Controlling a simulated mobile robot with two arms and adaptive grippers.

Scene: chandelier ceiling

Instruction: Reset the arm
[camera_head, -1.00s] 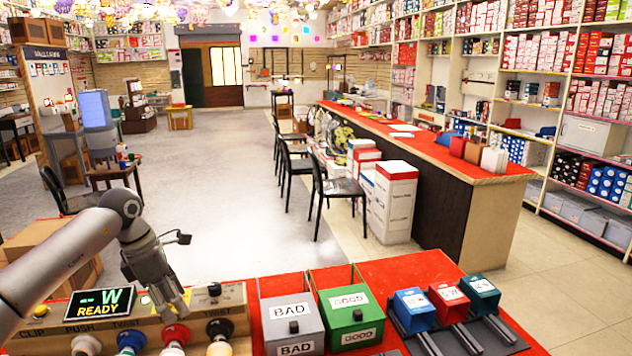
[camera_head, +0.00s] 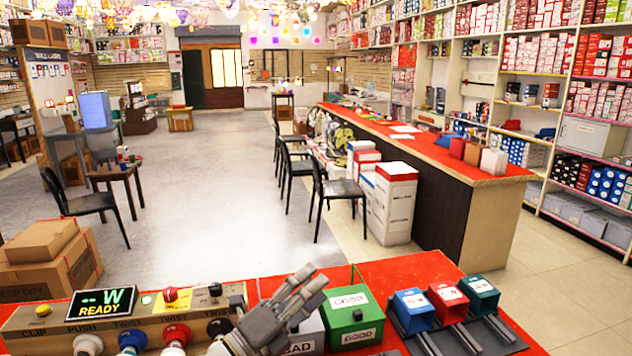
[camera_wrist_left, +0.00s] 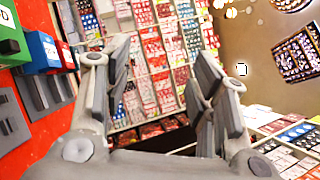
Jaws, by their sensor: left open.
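My left gripper (camera_head: 308,286) is at the lower middle of the head view, in front of the grey BAD box (camera_head: 313,331) and partly hiding it. Its fingers point up and to the right. In the left wrist view the gripper (camera_wrist_left: 163,80) has its fingers spread apart with nothing between them. Beyond the fingers that view shows shelves of packages. My right gripper is not in view.
The red-topped bench holds a wooden control panel (camera_head: 120,312) with knobs and a READY display (camera_head: 101,302). A green GOOD box (camera_head: 350,318) and blue, red and teal bins (camera_head: 447,301) stand to the right. Cardboard boxes (camera_head: 45,260) are at left; open floor lies beyond.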

